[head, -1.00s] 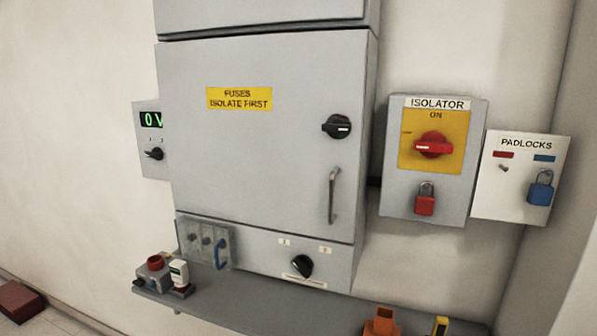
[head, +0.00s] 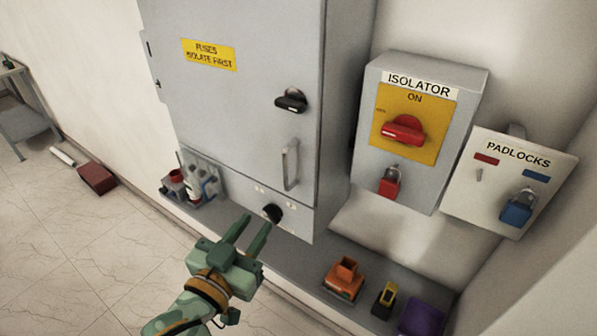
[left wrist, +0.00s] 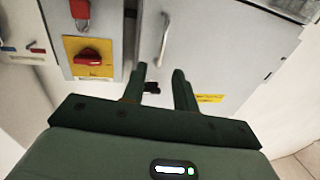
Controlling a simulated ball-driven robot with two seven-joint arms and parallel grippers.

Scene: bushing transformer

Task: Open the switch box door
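The grey switch box door (head: 225,125) is shut and bears a yellow "FUSES ISOLATE FIRST" label (head: 208,54). Its black turning knob (head: 291,101) sits above a grey bar handle (head: 290,165) near the right edge. My left gripper (head: 255,226) is green, open and empty, in front of the box's lower part and apart from the door. In the left wrist view, which is upside down, the handle (left wrist: 163,40) shows beyond the fingers (left wrist: 159,76) and the dark knob (left wrist: 152,87) partly between them. My right gripper is out of view.
The isolator (head: 410,130), its red handle at ON, and a padlocks board (head: 510,180) stand out from the wall at right. A shelf (head: 318,258) below the box holds an orange item (head: 344,278) and other small objects. Open floor (head: 70,225) lies left.

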